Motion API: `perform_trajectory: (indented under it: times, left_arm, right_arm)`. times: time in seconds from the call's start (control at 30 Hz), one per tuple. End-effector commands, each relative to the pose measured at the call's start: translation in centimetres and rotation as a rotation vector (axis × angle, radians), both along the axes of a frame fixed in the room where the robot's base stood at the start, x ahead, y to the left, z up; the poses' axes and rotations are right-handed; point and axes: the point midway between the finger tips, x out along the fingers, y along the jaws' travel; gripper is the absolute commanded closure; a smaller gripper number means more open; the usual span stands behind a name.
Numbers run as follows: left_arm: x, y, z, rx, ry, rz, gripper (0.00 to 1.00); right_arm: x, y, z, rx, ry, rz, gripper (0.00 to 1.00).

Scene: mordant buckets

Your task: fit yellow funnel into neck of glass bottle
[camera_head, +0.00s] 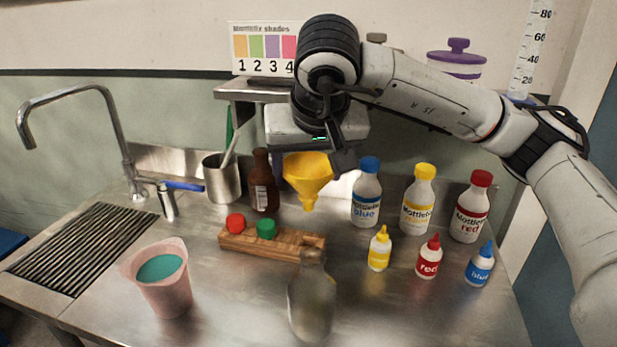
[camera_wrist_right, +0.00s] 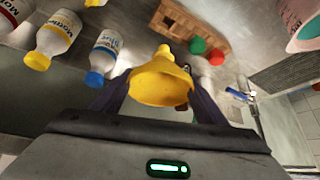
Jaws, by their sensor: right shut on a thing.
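The yellow funnel (camera_head: 308,176) is held in the air by my right gripper (camera_head: 330,160), upright with its spout pointing down. In the right wrist view the funnel (camera_wrist_right: 160,80) sits between the two dark fingers of the right gripper (camera_wrist_right: 160,97), which are shut on it. The clear glass bottle (camera_head: 312,300) stands upright on the steel counter at the front middle, its neck open at the top. In the head view the funnel is above and behind the bottle, apart from it. My left gripper is in neither view.
A wooden rack (camera_head: 275,243) with red and green caps stands just behind the bottle. A pink beaker (camera_head: 165,290) of teal liquid stands left. Small dye bottles, including a yellow one (camera_head: 379,250), and larger ones, including a blue-capped one (camera_head: 366,200), stand right. A brown bottle (camera_head: 264,185) stands behind.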

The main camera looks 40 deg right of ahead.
Motion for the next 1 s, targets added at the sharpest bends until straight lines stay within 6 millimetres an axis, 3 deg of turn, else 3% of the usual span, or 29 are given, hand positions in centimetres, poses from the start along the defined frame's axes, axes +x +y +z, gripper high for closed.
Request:
perform_trajectory:
  times: [0.27, 0.8, 1.0]
  left_arm:
    - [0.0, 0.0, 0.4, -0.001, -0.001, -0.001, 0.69]
    - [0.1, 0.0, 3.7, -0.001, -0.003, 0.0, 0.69]
    - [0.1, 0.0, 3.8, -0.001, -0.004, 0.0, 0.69]
  right_arm:
    - [0.0, 0.0, 0.5, 0.001, -0.002, 0.0, 0.54]
    - [0.0, 0.0, 4.7, 0.001, -0.002, 0.0, 0.54]
    - [0.0, 0.0, 5.0, 0.0, -0.001, -0.001, 0.54]
